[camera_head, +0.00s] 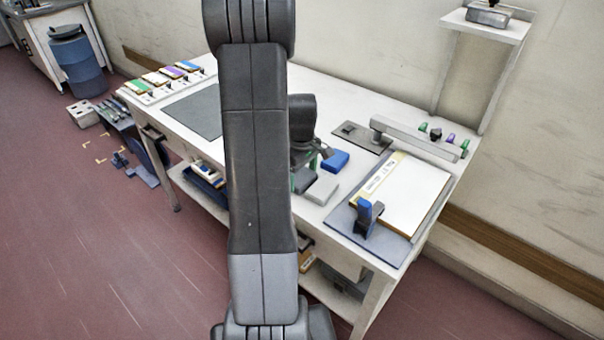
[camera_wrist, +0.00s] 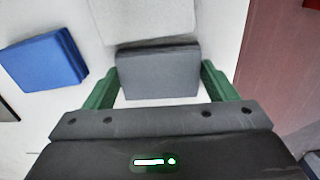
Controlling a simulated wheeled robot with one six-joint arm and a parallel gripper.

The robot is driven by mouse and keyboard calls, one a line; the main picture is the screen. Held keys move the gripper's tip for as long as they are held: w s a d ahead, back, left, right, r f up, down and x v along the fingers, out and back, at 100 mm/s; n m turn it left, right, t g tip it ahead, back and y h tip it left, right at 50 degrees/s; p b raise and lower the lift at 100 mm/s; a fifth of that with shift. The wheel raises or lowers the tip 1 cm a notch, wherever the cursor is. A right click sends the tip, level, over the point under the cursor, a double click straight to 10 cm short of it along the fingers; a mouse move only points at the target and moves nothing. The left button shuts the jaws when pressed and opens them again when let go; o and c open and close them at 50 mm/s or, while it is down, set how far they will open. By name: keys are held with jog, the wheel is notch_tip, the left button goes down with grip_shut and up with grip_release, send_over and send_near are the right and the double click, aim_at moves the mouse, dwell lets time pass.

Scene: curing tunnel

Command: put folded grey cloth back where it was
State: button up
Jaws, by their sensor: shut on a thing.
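The folded grey cloth (camera_wrist: 158,72) is a dark grey, flat block between the green fingers of my gripper (camera_wrist: 161,68) in the wrist view. My gripper is shut on it. In the head view the cloth (camera_head: 303,181) is partly hidden by my arm, over the white table. I cannot tell whether it touches the tabletop. A light grey folded piece (camera_head: 322,189) lies close beside it, and also shows just beyond it in the wrist view (camera_wrist: 145,18). A blue folded piece (camera_head: 335,160) lies on the table nearby, at the left in the wrist view (camera_wrist: 45,62).
A clipboard-like board with paper (camera_head: 405,190) and a blue-and-dark upright item (camera_head: 367,215) are at the table's right. A grey bar with coloured knobs (camera_head: 415,137) lies behind. A dark mat (camera_head: 195,112) is at the left. A shelf post stands at the back right.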

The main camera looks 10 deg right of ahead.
aim_at(302, 177)
jog(key=shift+f, duration=0.2)
jog(key=o, duration=0.9)
jog(key=shift+c, duration=0.2)
notch_tip(302, 177, up, 12)
jog(key=shift+r, duration=0.25)
